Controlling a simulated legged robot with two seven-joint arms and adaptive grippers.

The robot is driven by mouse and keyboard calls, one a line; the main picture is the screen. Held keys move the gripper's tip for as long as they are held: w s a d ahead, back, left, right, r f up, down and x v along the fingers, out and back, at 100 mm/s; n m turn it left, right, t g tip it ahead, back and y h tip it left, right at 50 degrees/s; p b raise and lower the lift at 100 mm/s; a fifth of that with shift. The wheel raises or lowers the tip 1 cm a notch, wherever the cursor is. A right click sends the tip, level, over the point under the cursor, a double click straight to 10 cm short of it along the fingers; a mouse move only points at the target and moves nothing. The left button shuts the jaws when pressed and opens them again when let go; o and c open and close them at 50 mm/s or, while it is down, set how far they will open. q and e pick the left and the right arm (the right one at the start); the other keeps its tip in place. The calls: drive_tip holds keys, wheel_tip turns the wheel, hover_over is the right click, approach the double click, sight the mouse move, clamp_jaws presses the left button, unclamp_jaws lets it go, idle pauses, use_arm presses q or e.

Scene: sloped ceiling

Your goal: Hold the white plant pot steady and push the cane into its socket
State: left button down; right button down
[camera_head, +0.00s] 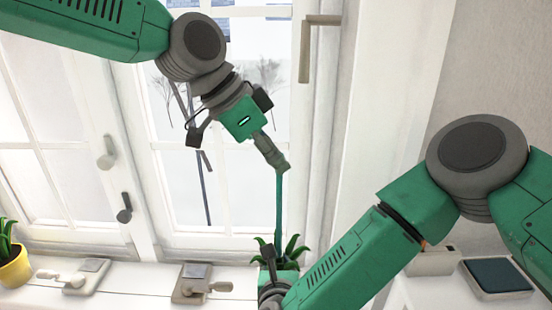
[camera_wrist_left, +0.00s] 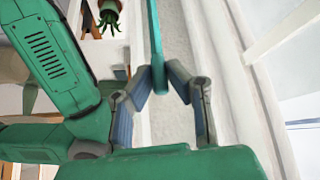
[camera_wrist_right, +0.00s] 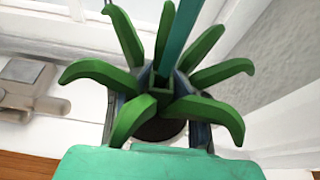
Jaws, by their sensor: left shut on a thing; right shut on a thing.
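The cane (camera_head: 279,215) is a long teal rod, nearly upright in the head view. My left gripper (camera_head: 281,167) is shut on its upper end; the left wrist view shows the cane (camera_wrist_left: 155,45) between the fingertips (camera_wrist_left: 161,80). The cane's lower part (camera_wrist_right: 180,38) reaches down among the green leaves (camera_wrist_right: 95,73) to the small square green socket (camera_wrist_right: 160,96). I cannot tell how deep it sits. My right gripper (camera_wrist_right: 158,120) is shut on the white plant pot (camera_wrist_right: 160,147), a finger on each side. Leaves and my right arm hide most of the pot.
A yellow pot (camera_head: 15,268) with a plant stands at the far left of the white sill. Two latch-like fittings (camera_head: 85,275) (camera_head: 195,284) lie on the sill. Window frames with handles (camera_head: 107,152) rise behind. A box with a dark top (camera_head: 497,276) is at right.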

sight(277, 187)
use_arm(q)
drive_tip(key=shift+f, duration=0.55)
idle(0.4)
drive_tip(key=shift+r, duration=0.25)
drive_tip(key=shift+f, duration=2.5)
idle(0.9)
drive_tip(key=c, duration=1.5)
unclamp_jaws()
drive_tip(key=shift+o, duration=0.2)
drive_tip(key=shift+r, duration=0.15)
drive_tip(key=v, duration=1.1)
drive_tip(key=shift+a+r, duration=0.25)
drive_tip(key=shift+s, duration=0.1)
